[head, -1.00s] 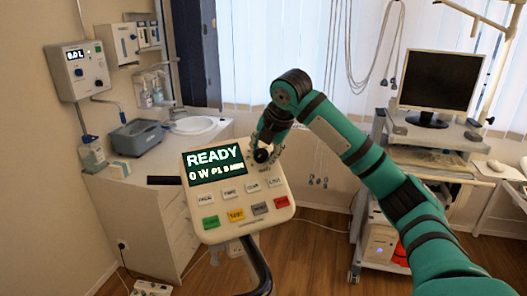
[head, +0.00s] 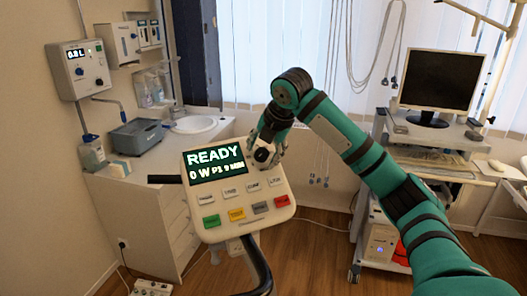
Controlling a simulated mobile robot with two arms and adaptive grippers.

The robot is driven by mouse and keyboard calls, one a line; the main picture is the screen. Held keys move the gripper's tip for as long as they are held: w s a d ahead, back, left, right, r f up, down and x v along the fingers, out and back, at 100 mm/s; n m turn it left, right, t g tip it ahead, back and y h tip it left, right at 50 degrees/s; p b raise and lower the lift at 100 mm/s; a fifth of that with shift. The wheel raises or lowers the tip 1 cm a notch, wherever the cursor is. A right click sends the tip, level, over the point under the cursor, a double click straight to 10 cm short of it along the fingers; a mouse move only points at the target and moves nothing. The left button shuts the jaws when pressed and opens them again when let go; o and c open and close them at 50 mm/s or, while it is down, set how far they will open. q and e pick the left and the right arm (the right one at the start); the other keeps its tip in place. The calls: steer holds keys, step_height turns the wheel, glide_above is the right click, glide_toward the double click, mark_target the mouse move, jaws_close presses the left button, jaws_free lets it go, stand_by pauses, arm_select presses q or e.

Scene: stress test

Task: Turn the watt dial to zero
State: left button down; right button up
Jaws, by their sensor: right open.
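A cream control console (head: 238,203) stands tilted on a dark stand in the middle of the head view. Its screen (head: 215,164) reads "READY" and "0 W", with smaller text after it. The black watt dial (head: 262,156) is at the console's upper right, beside the screen, and is partly covered by my right gripper. My right gripper (head: 267,153) points down at the dial with its jaws open. The fingers look to be around or just over the dial; I cannot tell whether they touch it. My left gripper is not in view.
Coloured buttons (head: 237,215) line the console's lower face. A dark bar sticks out to its left. A sink counter (head: 147,180) stands at the left under wall units. A cart with a monitor (head: 441,80) stands at the right. The floor between is mostly clear.

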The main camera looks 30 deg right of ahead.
steer(key=v, duration=1.1)
steer(key=shift+s+r, duration=0.15)
steer(key=shift+r, duration=0.15)
steer(key=shift+f, duration=0.1)
